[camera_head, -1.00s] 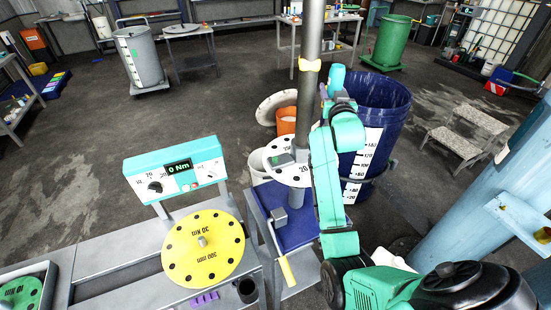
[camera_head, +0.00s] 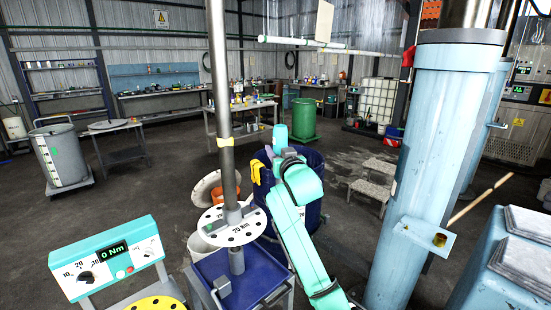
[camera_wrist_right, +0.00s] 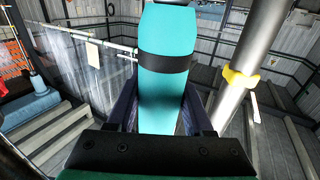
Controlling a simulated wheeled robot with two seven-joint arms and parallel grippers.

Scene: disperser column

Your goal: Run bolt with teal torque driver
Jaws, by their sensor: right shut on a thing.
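The teal torque driver (camera_head: 280,134) stands at the end of my right arm, right of the grey vertical shaft. In the right wrist view its teal body with a black band (camera_wrist_right: 165,62) sits upright between the dark fingers. My right gripper (camera_head: 281,150) is shut on it; it also shows in the right wrist view (camera_wrist_right: 160,118). The driver's tip is hidden. A white disc (camera_head: 236,229) marked 20 Nm with holes is around the shaft (camera_head: 222,120). I cannot make out the bolt. My left gripper is not in view.
A dark blue drum (camera_head: 305,218) stands behind my right arm. A blue-topped cart (camera_head: 255,275) is under the disc. A teal gauge box (camera_head: 105,258) reads 0 Nm at lower left. A thick light-blue column (camera_head: 425,170) stands at right. The floor at left is open.

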